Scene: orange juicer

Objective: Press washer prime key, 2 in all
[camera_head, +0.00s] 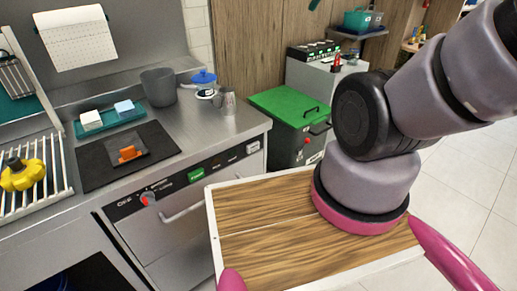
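The washer is a steel front under the counter at left centre, with a black control panel (178,187) and a bar handle (183,213). On the panel is a green key (196,174) with small pale lettering that I cannot read for certain. A white key (252,147) sits at the panel's right end. A red-marked knob (148,198) beside the word OFF is at its left. I cannot tell whether any key is pressed in. My gripper is out of view; only thick links of my arm show at right, well right of the panel.
A white-rimmed wooden top (262,243) under my arm's base lies in front of the washer. The steel counter (205,125) above holds a grey pot (158,87), a blue-lidded jar (204,85) and a black mat (100,163). A green-lidded bin (290,105) stands right of the washer.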

